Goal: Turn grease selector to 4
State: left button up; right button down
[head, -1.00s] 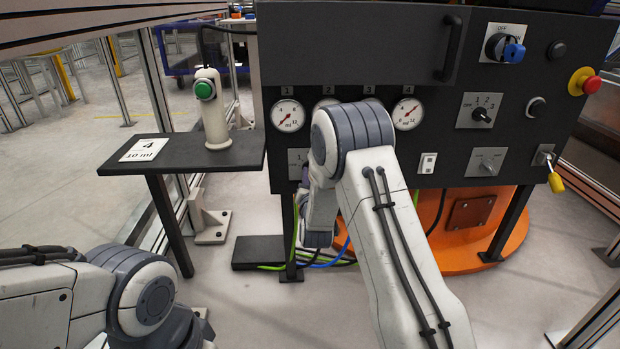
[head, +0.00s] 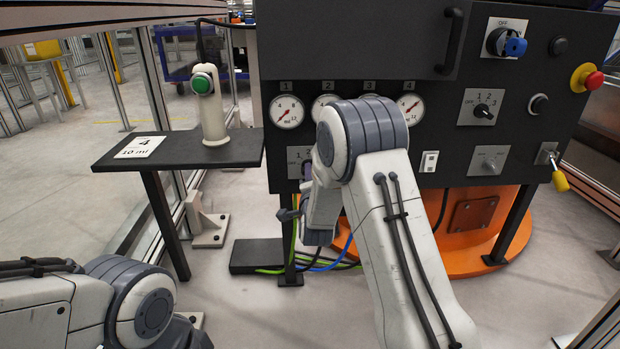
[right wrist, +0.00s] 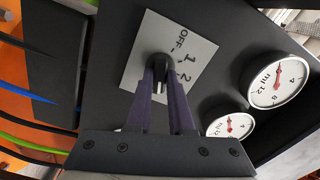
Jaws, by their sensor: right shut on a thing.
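A dark selector knob (right wrist: 159,68) sits on a light plate (right wrist: 140,72) marked OFF, 1 and 2 in the right wrist view; the rest of its scale is hidden. My right gripper (right wrist: 160,85) is shut on this knob, its purple fingers on either side. In the head view the plate (head: 293,158) shows partly at the panel's lower left, below the gauges. My right gripper (head: 308,170) is mostly hidden there by my arm. The knob's exact setting is hard to read. My left gripper is out of view; only my left arm shows, low at the left.
Gauge 1 (head: 287,112) and gauge 4 (head: 408,110) show on the panel; the others are partly covered. A card (head: 139,147) reading 4 and 10 ml lies on the side shelf (head: 182,157), near a green-button post (head: 210,110). Another selector (head: 482,110) is further right.

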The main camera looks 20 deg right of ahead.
jog(key=shift+a+f+m+b, duration=0.2)
jog(key=shift+m+b, duration=0.1)
jog(key=shift+m, duration=0.5)
jog(key=c, duration=0.8)
grip_release()
jog(key=shift+d+r, duration=0.1)
